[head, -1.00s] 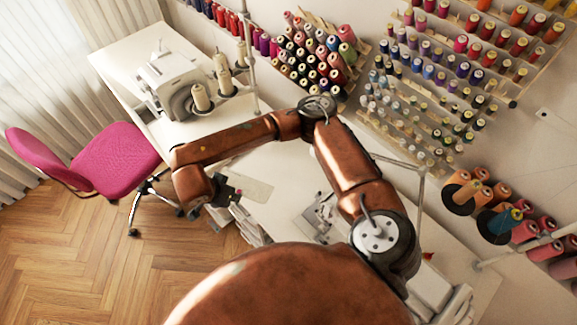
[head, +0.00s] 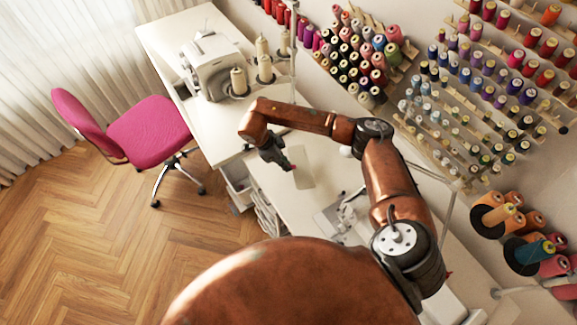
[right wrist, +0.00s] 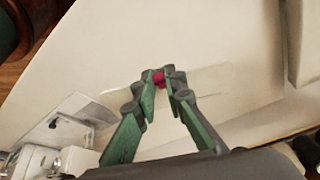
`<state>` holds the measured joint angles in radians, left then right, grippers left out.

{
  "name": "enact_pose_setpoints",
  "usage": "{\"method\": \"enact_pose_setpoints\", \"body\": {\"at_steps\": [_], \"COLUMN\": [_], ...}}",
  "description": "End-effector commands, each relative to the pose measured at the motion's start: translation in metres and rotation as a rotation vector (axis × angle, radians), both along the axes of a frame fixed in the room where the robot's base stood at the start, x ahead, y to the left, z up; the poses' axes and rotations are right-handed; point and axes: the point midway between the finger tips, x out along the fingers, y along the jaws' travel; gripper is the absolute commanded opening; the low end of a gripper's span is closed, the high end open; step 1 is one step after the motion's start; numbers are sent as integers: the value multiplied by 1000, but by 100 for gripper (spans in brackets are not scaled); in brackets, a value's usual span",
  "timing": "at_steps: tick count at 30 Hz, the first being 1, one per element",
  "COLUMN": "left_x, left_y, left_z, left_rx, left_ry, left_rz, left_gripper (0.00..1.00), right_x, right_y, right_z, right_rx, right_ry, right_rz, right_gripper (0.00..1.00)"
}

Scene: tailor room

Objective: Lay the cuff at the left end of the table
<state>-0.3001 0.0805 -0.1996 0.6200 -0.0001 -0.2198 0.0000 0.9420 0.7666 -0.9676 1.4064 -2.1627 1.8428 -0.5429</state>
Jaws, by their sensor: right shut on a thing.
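My right gripper (head: 289,165) is low over the near table, left of its middle. In the right wrist view its fingers (right wrist: 165,80) are closed around a small red piece (right wrist: 159,78). A pale, thin strip, seemingly the cuff (head: 304,172), shows at the fingertips. In the right wrist view the cuff (right wrist: 215,80) spans both sides of the fingers, which hide its middle. I cannot tell whether it touches the white table (head: 325,155). My left gripper is not in view.
A sewing plate (head: 340,218) lies right of the gripper. A white machine (head: 212,65) with thread cones (head: 264,68) stands on the far table. A pink chair (head: 148,130) is at the left. Thread racks (head: 470,85) cover the wall.

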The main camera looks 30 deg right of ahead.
Motion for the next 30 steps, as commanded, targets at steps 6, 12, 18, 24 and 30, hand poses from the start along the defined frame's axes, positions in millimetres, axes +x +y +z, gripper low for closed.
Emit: {"method": "enact_pose_setpoints", "body": {"at_steps": [6, 12, 18, 24, 30], "left_x": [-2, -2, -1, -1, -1], "left_y": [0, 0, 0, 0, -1], "left_z": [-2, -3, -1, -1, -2], "left_rx": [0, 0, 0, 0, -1], "left_ry": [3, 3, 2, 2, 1], "left_rz": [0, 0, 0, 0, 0], "left_gripper": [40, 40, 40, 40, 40], "right_x": [14, 20, 18, 19, 19], "right_y": [-14, -20, -18, -19, -19], "right_z": [-23, -34, -60, -61, -63], "right_rx": [1, 1, 2, 0, 0], "right_ry": [-2, -1, -1, -3, -2], "right_rz": [-1, -1, 0, 1, 1], "right_gripper": [0, 0, 0, 0, 15]}}
